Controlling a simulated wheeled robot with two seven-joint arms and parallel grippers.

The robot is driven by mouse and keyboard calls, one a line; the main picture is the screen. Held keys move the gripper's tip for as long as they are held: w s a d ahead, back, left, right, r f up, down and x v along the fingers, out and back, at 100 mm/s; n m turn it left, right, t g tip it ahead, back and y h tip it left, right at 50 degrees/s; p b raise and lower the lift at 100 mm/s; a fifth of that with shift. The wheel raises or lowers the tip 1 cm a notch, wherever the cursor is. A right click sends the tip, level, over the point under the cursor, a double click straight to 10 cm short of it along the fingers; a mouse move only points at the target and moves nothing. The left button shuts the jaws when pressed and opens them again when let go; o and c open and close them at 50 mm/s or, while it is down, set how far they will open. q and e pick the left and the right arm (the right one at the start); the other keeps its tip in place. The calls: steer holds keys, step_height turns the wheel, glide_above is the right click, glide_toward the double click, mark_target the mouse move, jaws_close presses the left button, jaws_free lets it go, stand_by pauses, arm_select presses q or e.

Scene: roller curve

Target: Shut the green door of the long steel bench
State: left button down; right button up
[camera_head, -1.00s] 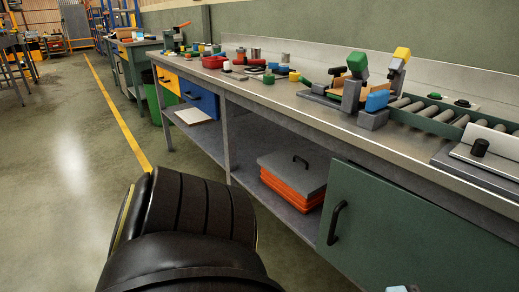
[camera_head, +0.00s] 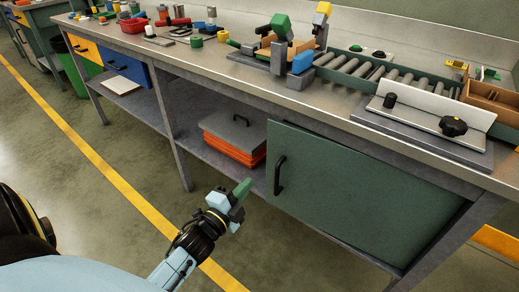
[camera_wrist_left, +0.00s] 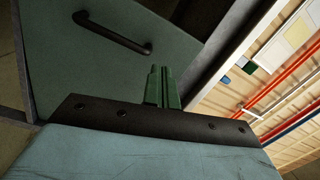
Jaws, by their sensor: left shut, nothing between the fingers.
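The green door (camera_head: 365,195) is under the right part of the long steel bench (camera_head: 330,98), with a black handle (camera_head: 280,175) near its left edge. A dark strip shows along its right edge by the bench leg; I cannot tell exactly how far ajar it is. My left gripper (camera_head: 243,188) is shut and empty, in front of the bench just left of the handle and apart from it. In the left wrist view the shut green fingers (camera_wrist_left: 162,86) point toward the door panel (camera_wrist_left: 90,68), whose handle (camera_wrist_left: 112,33) lies up and left. My right gripper is out of view.
Orange trays under a grey lid (camera_head: 235,135) lie on the lower shelf left of the door. A roller track (camera_head: 375,72) and a plate with black knobs (camera_head: 430,120) are on the bench top. The floor in front is clear, with a yellow line (camera_head: 110,180).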

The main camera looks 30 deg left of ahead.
arm_select(q)
steer(key=a+f+m, duration=0.3)
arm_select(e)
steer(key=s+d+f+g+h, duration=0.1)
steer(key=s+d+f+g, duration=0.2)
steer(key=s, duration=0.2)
arm_select(q)
steer(key=b, duration=0.3)
glide_toward(267, 155)
steer(key=shift+g, duration=0.3)
steer(key=w, duration=0.5)
steer(key=shift+w+r, duration=0.25)
steer(key=shift+w, duration=0.7)
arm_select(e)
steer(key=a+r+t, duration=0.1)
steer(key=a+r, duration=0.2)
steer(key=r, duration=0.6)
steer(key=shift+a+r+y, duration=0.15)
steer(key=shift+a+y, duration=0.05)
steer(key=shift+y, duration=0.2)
